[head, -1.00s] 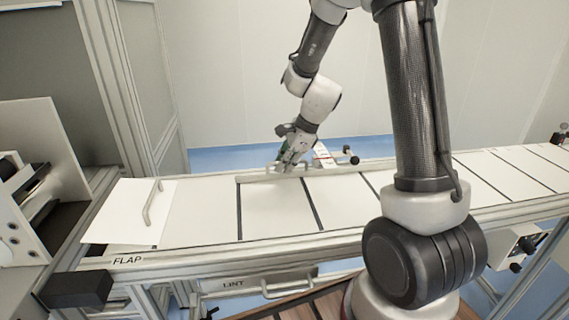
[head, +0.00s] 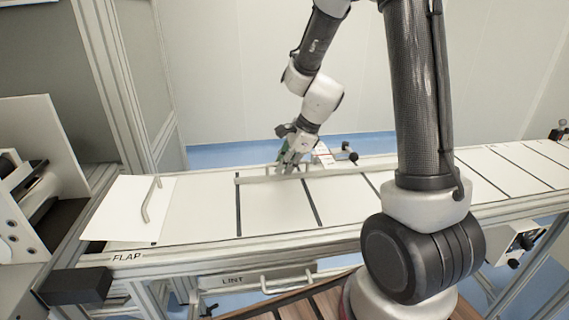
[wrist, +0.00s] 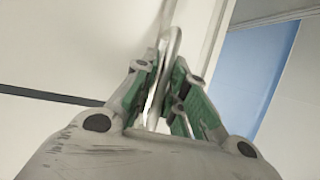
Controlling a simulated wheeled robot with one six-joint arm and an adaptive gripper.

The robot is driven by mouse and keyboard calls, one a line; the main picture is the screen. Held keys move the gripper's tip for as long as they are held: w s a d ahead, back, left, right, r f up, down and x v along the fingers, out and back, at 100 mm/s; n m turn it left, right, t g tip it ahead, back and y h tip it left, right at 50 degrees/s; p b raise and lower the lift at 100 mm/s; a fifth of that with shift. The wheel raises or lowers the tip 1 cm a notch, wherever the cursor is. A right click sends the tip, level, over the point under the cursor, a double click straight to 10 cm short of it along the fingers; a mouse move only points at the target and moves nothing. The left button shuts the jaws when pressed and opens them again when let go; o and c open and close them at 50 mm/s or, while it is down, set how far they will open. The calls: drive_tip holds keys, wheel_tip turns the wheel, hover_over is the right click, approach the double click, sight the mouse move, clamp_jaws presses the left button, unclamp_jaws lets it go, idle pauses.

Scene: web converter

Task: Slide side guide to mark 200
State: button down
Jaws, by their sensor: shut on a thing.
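The side guide (head: 345,172) is a long pale rail along the far side of the white conveyor bed. My gripper (head: 288,166) is at the rail's left part, pointing down. In the wrist view my gripper (wrist: 160,88) has its green-padded fingers shut on a rounded metal bar, the guide's handle (wrist: 172,45). A pale scale plate (head: 323,156) with a red mark stands behind the guide, next to a black knob (head: 350,156). The scale's numbers are too small to read.
A white flap plate (head: 125,208) with a bar handle lies at the bed's left end. Dark cross lines divide the belt (head: 268,208), which is clear. A tall grey cabinet frame stands at left. A drawer marked LINT (head: 235,281) is under the bed.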

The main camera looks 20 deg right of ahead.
drive_tip(key=shift+s+r, duration=0.1)
drive_tip(key=c, duration=1.4)
unclamp_jaws()
drive_tip(key=shift+o, duration=0.2)
drive_tip(key=v, duration=1.2)
drive_tip(key=s+d+r+n+h, duration=0.2)
drive_tip(key=s+d+r+n, duration=0.1)
drive_tip(key=s+n, duration=0.7)
drive_tip(key=s+d+r+n+t+h, duration=0.1)
drive_tip(key=s+r+n, duration=0.3)
drive_tip(key=s+n, duration=0.5)
drive_tip(key=shift+s+d+r+n+h, duration=0.25)
drive_tip(key=shift+s+d+n+h, duration=0.2)
drive_tip(key=shift+s+d, duration=0.6)
